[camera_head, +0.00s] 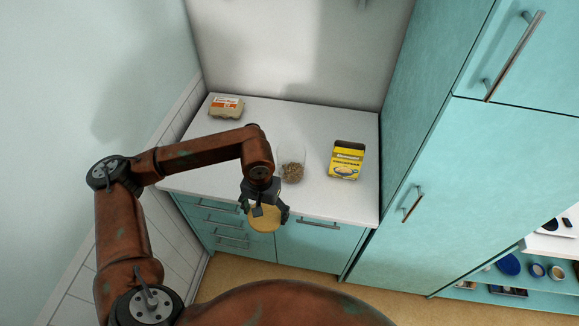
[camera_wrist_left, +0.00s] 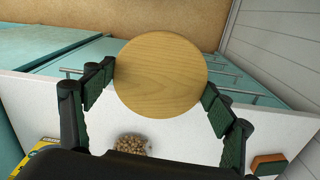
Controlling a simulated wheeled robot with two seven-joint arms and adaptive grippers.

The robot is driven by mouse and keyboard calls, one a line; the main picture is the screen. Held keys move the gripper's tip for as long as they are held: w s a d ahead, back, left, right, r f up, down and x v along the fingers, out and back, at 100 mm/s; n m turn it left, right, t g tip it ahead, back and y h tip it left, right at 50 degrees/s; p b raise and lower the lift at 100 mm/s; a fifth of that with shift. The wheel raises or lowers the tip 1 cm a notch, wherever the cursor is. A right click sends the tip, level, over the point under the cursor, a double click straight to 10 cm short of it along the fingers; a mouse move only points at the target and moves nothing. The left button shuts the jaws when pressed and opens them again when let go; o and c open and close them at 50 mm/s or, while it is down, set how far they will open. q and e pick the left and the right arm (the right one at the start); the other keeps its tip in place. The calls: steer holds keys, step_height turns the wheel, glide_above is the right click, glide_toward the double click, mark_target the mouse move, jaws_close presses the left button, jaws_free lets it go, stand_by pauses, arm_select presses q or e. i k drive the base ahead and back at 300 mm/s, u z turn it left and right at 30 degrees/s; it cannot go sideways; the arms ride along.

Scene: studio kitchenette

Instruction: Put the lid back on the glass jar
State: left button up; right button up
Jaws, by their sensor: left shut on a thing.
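The lid (camera_head: 264,219) is a round, light wooden disc. My left gripper (camera_head: 265,208) is shut on it and holds it in front of the counter's front edge, in the air. In the left wrist view the lid (camera_wrist_left: 160,75) sits between the two fingers of the left gripper (camera_wrist_left: 158,88), its flat face toward the camera. The glass jar (camera_head: 291,168) stands on the counter behind the gripper, open at the top, with brown contents inside. In the left wrist view the jar (camera_wrist_left: 132,144) shows below the lid, partly hidden by the gripper body. My right gripper is not in view.
A yellow box (camera_head: 346,160) stands on the counter right of the jar. An egg carton (camera_head: 226,107) lies at the back left. The white counter (camera_head: 300,120) is clear behind the jar. A tall turquoise cabinet (camera_head: 440,150) bounds the right side.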

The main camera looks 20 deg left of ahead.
mark_target(288, 151)
steer(key=u, duration=1.6)
steer(key=k, duration=0.75)
steer(key=z, duration=0.8)
